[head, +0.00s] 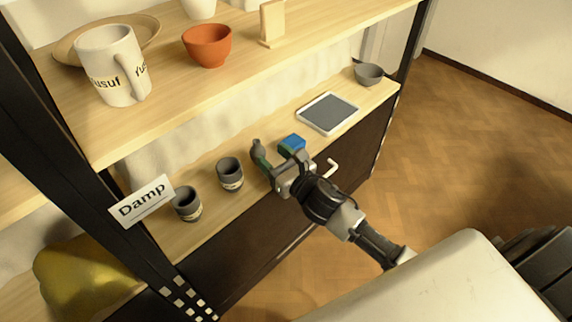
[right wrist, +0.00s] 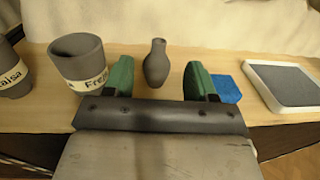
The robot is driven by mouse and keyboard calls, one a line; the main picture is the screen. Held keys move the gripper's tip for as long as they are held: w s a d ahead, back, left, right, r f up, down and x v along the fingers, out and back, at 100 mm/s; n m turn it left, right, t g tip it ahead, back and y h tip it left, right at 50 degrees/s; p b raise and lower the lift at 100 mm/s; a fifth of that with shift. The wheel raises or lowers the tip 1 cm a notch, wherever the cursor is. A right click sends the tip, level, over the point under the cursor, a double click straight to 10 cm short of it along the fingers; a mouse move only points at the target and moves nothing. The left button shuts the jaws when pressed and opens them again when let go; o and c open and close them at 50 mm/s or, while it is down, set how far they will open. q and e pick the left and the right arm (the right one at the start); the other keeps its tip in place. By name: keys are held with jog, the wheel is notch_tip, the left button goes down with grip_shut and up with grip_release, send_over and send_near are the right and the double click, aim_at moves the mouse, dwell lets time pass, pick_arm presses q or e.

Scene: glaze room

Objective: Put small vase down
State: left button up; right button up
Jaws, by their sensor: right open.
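The small vase (head: 256,147) is dark grey with a narrow neck. It stands upright on the lower shelf board (head: 215,217), partly behind a finger of my right gripper (head: 281,163) in the head view. In the right wrist view the vase (right wrist: 156,66) shows between the two green fingers of my right gripper (right wrist: 158,80), with a gap on each side. The right gripper is open and holds nothing. My left gripper is not in view.
Two grey labelled cups (head: 230,174) (head: 187,204) stand left of the vase. A blue block (head: 292,142) lies close to the right finger. A grey-topped tray (head: 328,113) and a grey bowl (head: 369,74) are further right. An upper shelf (head: 180,92) with pottery hangs above.

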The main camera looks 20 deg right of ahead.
jog(key=s+d+f+n+g+h, duration=0.1)
jog(key=s+f+n+g+h, duration=0.1)
jog(key=s+n+g, duration=0.5)
jog(key=s+f+n+g+h, duration=0.2)
jog(key=s+f+n+g, duration=0.2)
jog(key=s+n, duration=1.6)
jog(key=n+g, duration=0.2)
jog(key=n, duration=0.5)
jog(key=shift+s+d+f+n+g, duration=0.3)
jog(key=shift+d+n+g, duration=0.05)
jog(key=shift+n+g, duration=0.05)
